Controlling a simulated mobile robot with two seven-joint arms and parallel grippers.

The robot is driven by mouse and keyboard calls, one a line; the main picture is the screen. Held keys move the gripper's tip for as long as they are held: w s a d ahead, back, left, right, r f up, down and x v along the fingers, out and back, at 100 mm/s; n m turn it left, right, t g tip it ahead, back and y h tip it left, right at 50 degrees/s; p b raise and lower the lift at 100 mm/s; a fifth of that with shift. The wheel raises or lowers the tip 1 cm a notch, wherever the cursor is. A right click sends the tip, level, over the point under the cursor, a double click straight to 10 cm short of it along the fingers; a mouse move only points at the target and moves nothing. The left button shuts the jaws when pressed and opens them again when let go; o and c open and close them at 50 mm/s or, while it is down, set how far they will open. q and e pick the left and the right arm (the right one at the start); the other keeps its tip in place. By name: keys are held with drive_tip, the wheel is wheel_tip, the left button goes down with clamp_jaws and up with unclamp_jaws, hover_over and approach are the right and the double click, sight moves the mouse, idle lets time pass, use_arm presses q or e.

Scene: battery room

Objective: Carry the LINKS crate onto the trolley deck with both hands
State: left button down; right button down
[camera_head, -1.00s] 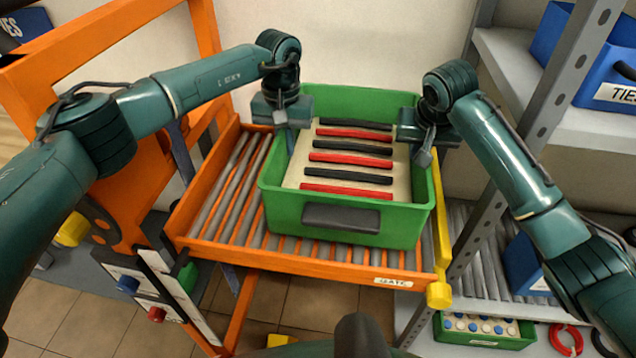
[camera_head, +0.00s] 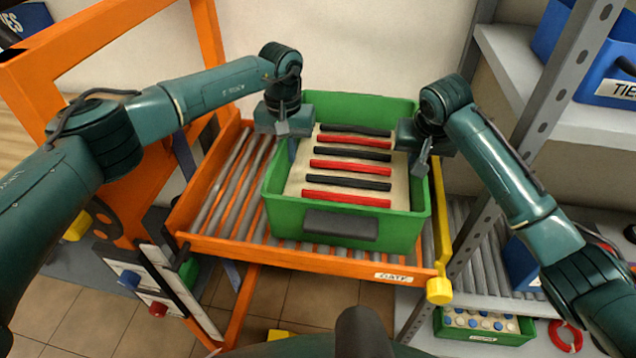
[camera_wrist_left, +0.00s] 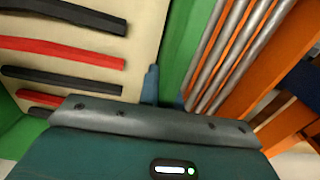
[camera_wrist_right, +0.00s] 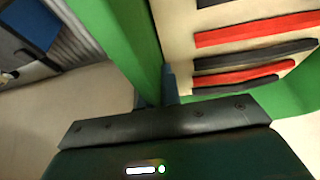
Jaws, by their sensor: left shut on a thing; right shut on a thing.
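The green crate (camera_head: 283,212) holds black and red bars on a pale insert and sits on the orange trolley's roller deck (camera_head: 228,195). Its LINKS label cannot be read; a dark handle patch is on its front wall. My left gripper (camera_head: 290,142) is shut on the crate's left wall, and the left wrist view shows its fingers at the green rim (camera_wrist_left: 178,50). My right gripper (camera_head: 420,150) is shut on the crate's right wall, and the right wrist view shows its fingers at the rim (camera_wrist_right: 130,45). I cannot tell whether the crate's base touches the rollers.
A yellow stop (camera_head: 439,290) is at the deck's front right corner, beside a label. A grey shelf post (camera_head: 480,215) stands close on the right. A blue TIES bin (camera_head: 590,75) and a smaller green crate (camera_head: 485,328) are on the shelving. Bare rollers lie left of the crate.

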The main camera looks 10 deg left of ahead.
use_arm(q)
drive_tip(key=shift+f, duration=0.6)
use_arm(e)
drive_tip(key=shift+f, duration=0.6)
use_arm(q)
drive_tip(key=c, duration=1.6)
unclamp_jaws()
use_arm(e)
drive_tip(key=c, duration=1.6)
unclamp_jaws()
use_arm(q)
drive_tip(key=shift+r, duration=0.1)
wheel_tip(320, 180, up, 12)
drive_tip(key=shift+f, duration=0.2)
drive_tip(key=shift+r, duration=0.15)
use_arm(e)
drive_tip(key=shift+s+r, duration=0.1)
drive_tip(key=shift+r, duration=0.1)
drive_tip(key=v, duration=1)
drive_tip(key=shift+s+r, duration=0.1)
drive_tip(key=shift+r, duration=0.05)
drive_tip(key=shift+s+r, duration=0.3)
drive_tip(key=shift+r, duration=0.25)
